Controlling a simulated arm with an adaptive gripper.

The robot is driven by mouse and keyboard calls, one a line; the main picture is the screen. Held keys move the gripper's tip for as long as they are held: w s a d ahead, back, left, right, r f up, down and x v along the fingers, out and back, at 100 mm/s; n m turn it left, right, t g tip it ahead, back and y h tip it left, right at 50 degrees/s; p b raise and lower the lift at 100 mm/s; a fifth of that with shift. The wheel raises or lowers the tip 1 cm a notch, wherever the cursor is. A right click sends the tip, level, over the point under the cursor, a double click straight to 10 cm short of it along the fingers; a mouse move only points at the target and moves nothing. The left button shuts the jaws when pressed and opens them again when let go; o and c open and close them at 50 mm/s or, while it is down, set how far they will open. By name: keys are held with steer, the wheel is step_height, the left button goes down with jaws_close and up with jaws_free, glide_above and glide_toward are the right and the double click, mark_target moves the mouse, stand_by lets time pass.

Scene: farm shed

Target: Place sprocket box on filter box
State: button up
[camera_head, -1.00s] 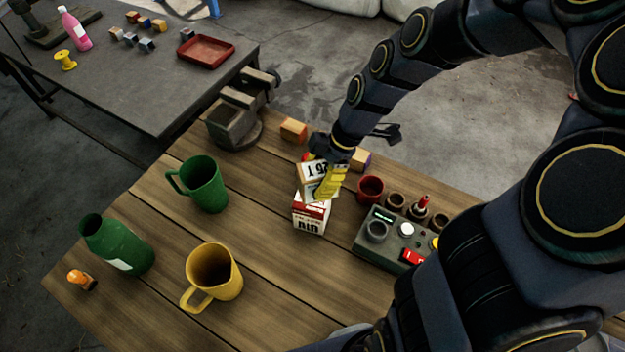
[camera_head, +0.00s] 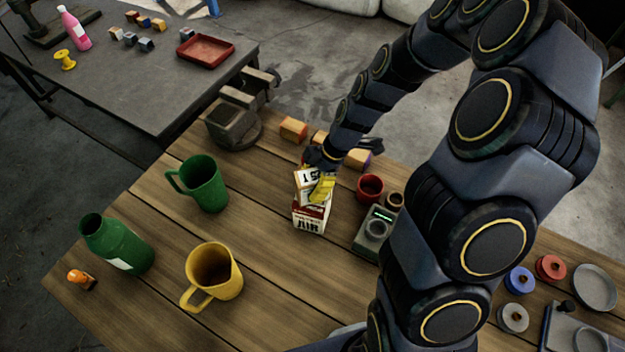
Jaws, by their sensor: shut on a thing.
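The filter box (camera_head: 309,222), white and red with dark lettering, stands upright on the wooden table. The sprocket box (camera_head: 306,180), a small box with a white labelled face, is directly over the filter box's top and looks slightly tilted. I cannot tell whether the two boxes touch fully. My gripper (camera_head: 322,188), with yellow fingers, comes down from the upper right and is shut on the sprocket box. The fingers cover the right side of the sprocket box and part of the filter box's top.
A red cup (camera_head: 369,188) and a grey control box (camera_head: 374,238) stand to the right. Wooden blocks (camera_head: 293,129) and a vise (camera_head: 233,125) are behind. Table between jug and boxes is clear.

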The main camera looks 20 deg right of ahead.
steer(key=o, duration=1)
steer(key=shift+f, duration=0.1)
steer(key=shift+o, duration=0.2)
steer(key=v, duration=1.2)
steer(key=s+a+r+m+g+h, duration=0.1)
steer(key=s+a+r+m+h, duration=0.1)
steer(key=s+m, duration=0.7)
steer(key=s+a+r+m+h, duration=0.2)
steer(key=s+r+m, duration=0.2)
steer(key=s+m, duration=0.5)
steer(key=shift+s+a+r+g, duration=0.3)
steer(key=shift+s+g, duration=0.1)
steer(key=shift+s, duration=1.15)
